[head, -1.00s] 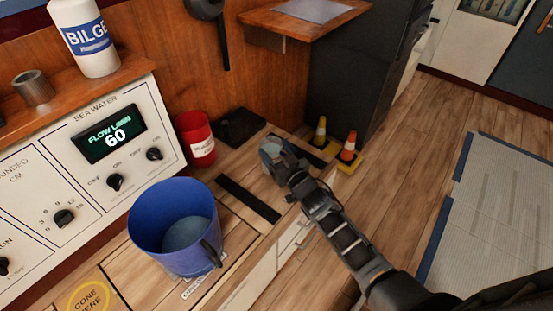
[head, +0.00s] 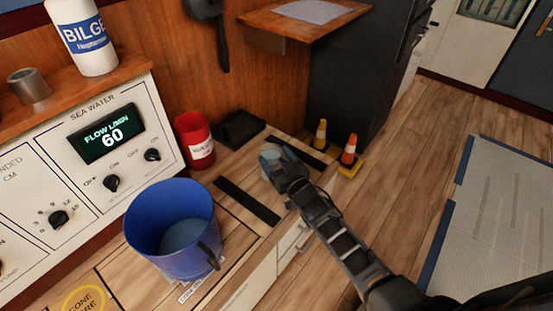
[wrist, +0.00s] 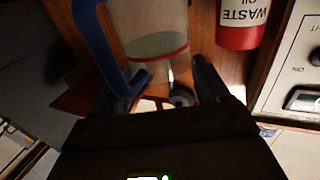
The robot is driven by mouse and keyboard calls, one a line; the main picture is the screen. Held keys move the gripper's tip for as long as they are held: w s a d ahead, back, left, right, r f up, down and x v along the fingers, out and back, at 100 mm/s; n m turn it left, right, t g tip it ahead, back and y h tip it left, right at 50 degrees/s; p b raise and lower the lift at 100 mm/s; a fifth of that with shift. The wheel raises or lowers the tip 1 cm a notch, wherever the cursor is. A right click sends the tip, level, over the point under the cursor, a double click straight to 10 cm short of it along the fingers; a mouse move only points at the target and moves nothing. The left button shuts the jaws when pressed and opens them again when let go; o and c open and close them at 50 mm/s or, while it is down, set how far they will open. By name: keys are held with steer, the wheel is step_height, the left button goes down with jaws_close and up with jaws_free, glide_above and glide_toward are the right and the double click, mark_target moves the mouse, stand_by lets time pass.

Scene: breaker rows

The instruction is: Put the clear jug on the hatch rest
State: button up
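The clear jug (wrist: 155,22) has a blue handle (wrist: 92,40) and a red band. It fills the upper middle of the wrist view, which is upside down. In the head view only a pale part of the jug (head: 269,158) shows past my gripper (head: 277,160), over the wooden counter. In the wrist view the two fingers of my gripper (wrist: 165,85) stand wide apart at the jug, the left one by the handle's bent end. I see no clear grip on it; contact is hard to judge. I cannot identify the hatch rest for sure.
A blue bucket-like mug (head: 172,230) and a red waste oil can (head: 195,140) stand left on the counter. Black strips (head: 247,201) mark the counter. Small cones (head: 349,150) stand beyond the gripper. A wooden shelf (head: 300,22) overhangs behind.

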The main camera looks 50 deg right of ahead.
steer(key=o, duration=0.4)
steer(key=shift+s+f, duration=0.15)
steer(key=shift+f, duration=0.55)
steer(key=shift+r, duration=0.1)
steer(key=shift+r+p, duration=0.55)
steer(key=shift+p, duration=0.1)
steer(key=s+a+r+n+y, duration=0.1)
steer(key=s+a+r, duration=0.3)
steer(key=s, duration=0.5)
steer(key=s+a+r+n+g+y+p, duration=0.1)
steer(key=s+a, duration=0.6)
steer(key=s, duration=0.2)
steer(key=s+a+r+y, duration=0.1)
steer(key=s+a+r, duration=0.3)
steer(key=s, duration=0.5)
steer(key=s+a+r+n+y, duration=0.1)
steer(key=s+a+r, duration=0.3)
steer(key=r, duration=0.3)
steer(key=s+a+r+n+g+y, duration=0.1)
steer(key=s+a+r+y, duration=0.1)
steer(key=s+a+r, duration=0.2)
step_height(320, 180, up, 3)
steer(key=s, duration=0.2)
steer(key=shift+s, duration=0.4)
step_height(320, 180, up, 12)
steer(key=p, duration=1.2)
